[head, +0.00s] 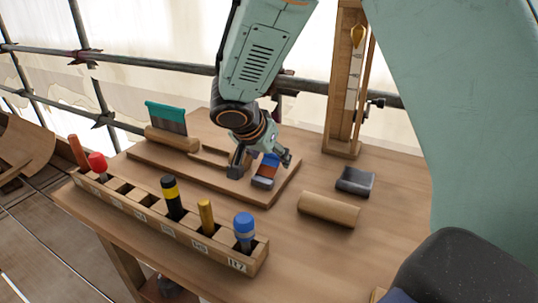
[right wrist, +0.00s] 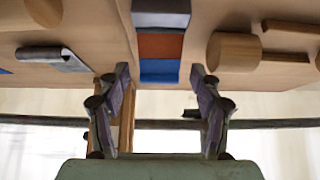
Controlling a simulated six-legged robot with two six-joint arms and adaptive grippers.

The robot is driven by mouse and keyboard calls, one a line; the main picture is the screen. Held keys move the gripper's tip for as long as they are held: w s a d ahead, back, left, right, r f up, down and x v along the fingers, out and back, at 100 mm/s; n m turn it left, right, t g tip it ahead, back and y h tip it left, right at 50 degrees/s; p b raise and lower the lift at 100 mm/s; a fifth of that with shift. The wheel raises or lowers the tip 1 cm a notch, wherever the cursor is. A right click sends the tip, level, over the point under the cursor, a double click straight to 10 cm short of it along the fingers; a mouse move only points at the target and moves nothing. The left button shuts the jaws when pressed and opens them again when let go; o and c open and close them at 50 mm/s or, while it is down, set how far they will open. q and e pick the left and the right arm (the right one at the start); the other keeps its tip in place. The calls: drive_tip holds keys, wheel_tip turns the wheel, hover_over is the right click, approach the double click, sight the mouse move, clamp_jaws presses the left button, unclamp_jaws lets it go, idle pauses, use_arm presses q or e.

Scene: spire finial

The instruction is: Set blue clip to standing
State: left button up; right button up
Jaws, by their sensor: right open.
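The block with blue, orange and grey bands (head: 264,180), which I take for the blue clip, is on the wooden board (head: 150,156) on the table. My right gripper (head: 262,167) is over it, open, with one finger on each side. In the right wrist view the banded block (right wrist: 160,47) lies between the two fingertips (right wrist: 160,72), with a gap on both sides. Its grey, orange and blue bands all show. I cannot tell whether it lies flat or stands. My left gripper is not in view.
A numbered wooden rack (head: 150,222) with several coloured-top tools runs along the front edge. A teal-topped brush or scraper (head: 166,117) is behind it. A wooden roller (head: 328,209) and a dark grey piece (head: 355,181) lie at right, near a wooden post (head: 342,148).

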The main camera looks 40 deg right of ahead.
drive_tip(key=shift+r, duration=0.1)
drive_tip(key=v, duration=1.2)
drive_tip(key=shift+r, duration=0.1)
